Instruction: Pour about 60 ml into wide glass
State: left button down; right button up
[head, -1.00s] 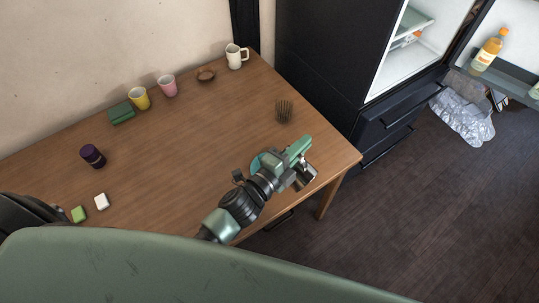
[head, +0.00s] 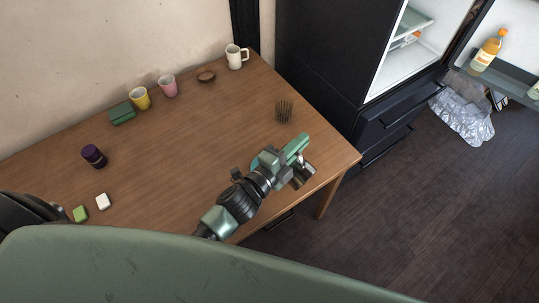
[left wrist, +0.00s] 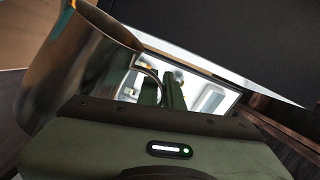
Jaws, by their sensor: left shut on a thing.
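A ribbed, see-through vessel (head: 285,111), which looks like the wide glass, stands on the right part of the wooden table (head: 190,150). Its contents cannot be made out. My left gripper (head: 297,150) is shut on a metal jug (head: 302,176), near the table's right front edge and nearer me than the glass. The jug is partly hidden by the gripper. In the left wrist view the jug (left wrist: 75,65) is large at the left, with its handle (left wrist: 152,84) at the green fingers. What is inside the jug is hidden. My right gripper is not in view.
A dark jar (head: 94,156) stands left. The open fridge (head: 410,50) is right. Mid-table is clear.

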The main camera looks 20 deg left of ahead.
aim_at(310, 165)
pick_arm(q)
jog(key=shift+w+a+r, duration=0.2)
jog(key=shift+a, duration=0.15)
dwell(0.4)
jog(key=shift+s+d+f, duration=0.1)
jog(key=shift+d+f, duration=0.1)
jog(key=shift+f, duration=0.05)
jog(key=d+f+m+b, duration=0.1)
jog(key=b, duration=0.1)
jog(key=s+d+f+m+b, duration=0.1)
jog(key=b, duration=0.1)
jog(key=shift+d, duration=0.1)
jog(key=shift+s+d+r+m, duration=0.15)
jog(key=shift+d+r+m, duration=0.15)
jog(key=shift+r+m, duration=0.2)
jog(key=shift+d, duration=0.15)
jog(key=shift+s+d+f+m+b, duration=0.35)
jog(key=shift+d+f+m+b, duration=0.25)
jog(key=shift+m, duration=0.4)
jog(key=shift+f, duration=0.1)
